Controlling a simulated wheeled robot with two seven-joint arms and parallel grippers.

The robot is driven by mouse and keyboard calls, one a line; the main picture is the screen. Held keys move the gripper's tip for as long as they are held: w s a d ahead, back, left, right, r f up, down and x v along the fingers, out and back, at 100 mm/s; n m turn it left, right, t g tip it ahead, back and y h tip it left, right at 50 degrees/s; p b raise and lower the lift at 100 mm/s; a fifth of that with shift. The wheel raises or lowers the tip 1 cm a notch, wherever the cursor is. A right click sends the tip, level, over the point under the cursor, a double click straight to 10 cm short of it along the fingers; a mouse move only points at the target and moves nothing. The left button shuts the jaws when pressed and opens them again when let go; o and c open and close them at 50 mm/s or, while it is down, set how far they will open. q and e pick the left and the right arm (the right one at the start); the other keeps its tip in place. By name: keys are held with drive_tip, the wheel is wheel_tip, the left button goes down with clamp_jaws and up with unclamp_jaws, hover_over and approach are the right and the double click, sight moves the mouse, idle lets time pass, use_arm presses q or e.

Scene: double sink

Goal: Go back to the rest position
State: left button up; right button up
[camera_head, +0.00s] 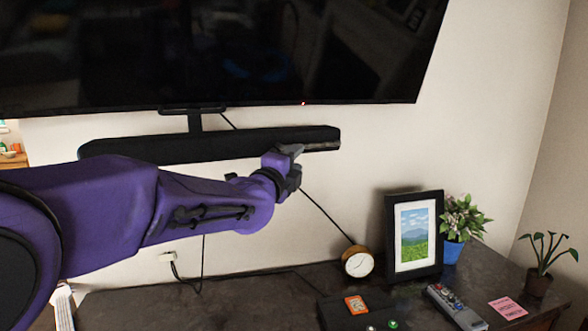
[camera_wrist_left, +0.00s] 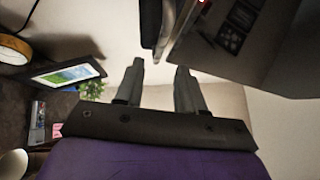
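My left arm reaches in from the left in the head view, and its gripper (camera_head: 298,150) is raised in front of the right part of the black soundbar (camera_head: 215,146), below the television. In the left wrist view the two fingers of this gripper (camera_wrist_left: 160,70) stand apart with only pale wall between them, so it is open and empty. I cannot tell whether the fingertips touch the soundbar in the head view. My right gripper is in neither view.
A black television (camera_head: 360,50) hangs above the soundbar. On the dark cabinet (camera_head: 220,300) below stand a round clock (camera_head: 357,262), a framed picture (camera_head: 414,236), a flowering plant (camera_head: 453,250), a remote (camera_head: 455,307), a pink note (camera_head: 508,308) and a small potted plant (camera_head: 538,282).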

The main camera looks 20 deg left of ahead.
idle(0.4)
use_arm(q)
drive_tip(key=s+a+f+n+g+y, duration=0.1)
drive_tip(key=s+a+f+n+g, duration=0.15)
drive_tip(key=f+n, duration=0.75)
drive_tip(key=s+a+f+n+g+y+b, duration=0.1)
drive_tip(key=s+f+n+g, duration=0.3)
drive_tip(key=f, duration=1.1)
drive_tip(key=s+a+f+n+t+y, duration=0.1)
drive_tip(key=s+a+f+n+y, duration=0.1)
drive_tip(key=f+n, duration=0.85)
drive_tip(key=s+a+f+n+g+b, duration=0.1)
drive_tip(key=s+f+g, duration=0.4)
drive_tip(key=s+f, duration=0.9)
drive_tip(key=s+f+n+g, duration=0.1)
drive_tip(key=s+f+g, duration=0.5)
drive_tip(key=s+f, duration=0.9)
drive_tip(key=s, duration=0.6)
drive_tip(key=shift+a+b, duration=0.35)
drive_tip(key=shift+n, duration=0.25)
